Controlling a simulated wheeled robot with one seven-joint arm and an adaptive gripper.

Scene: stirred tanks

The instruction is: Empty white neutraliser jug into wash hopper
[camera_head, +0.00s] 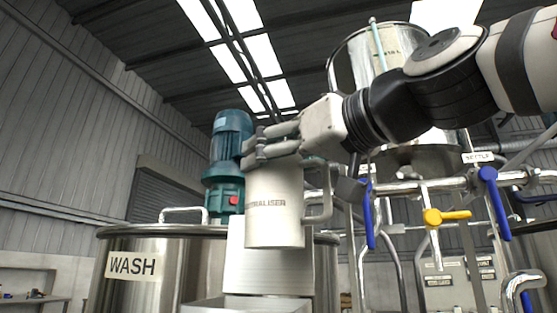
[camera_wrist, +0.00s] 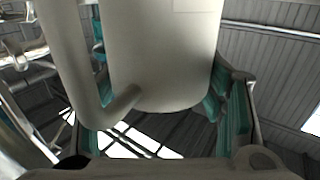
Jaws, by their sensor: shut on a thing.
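The white neutraliser jug (camera_head: 275,222) hangs upright in the head view, its lettering facing me and its handle on the right. My gripper (camera_head: 268,150) is shut on its upper part. The wrist view shows the jug (camera_wrist: 165,55) between the teal-padded fingers of my gripper (camera_wrist: 165,85). A steel hopper-like fitting (camera_head: 240,280) stands at the front of the tank marked WASH (camera_head: 200,280). The jug overlaps its upright plate in the picture, and a gap to it cannot be judged. The fitting's opening and the jug's contents are hidden.
A blue-green motor (camera_head: 229,160) stands on the WASH tank, left of my gripper. A raised steel vessel (camera_head: 350,65) is behind my arm. Pipes with blue (camera_head: 494,200) and yellow (camera_head: 446,217) valve handles fill the right side. Open air lies left of the motor.

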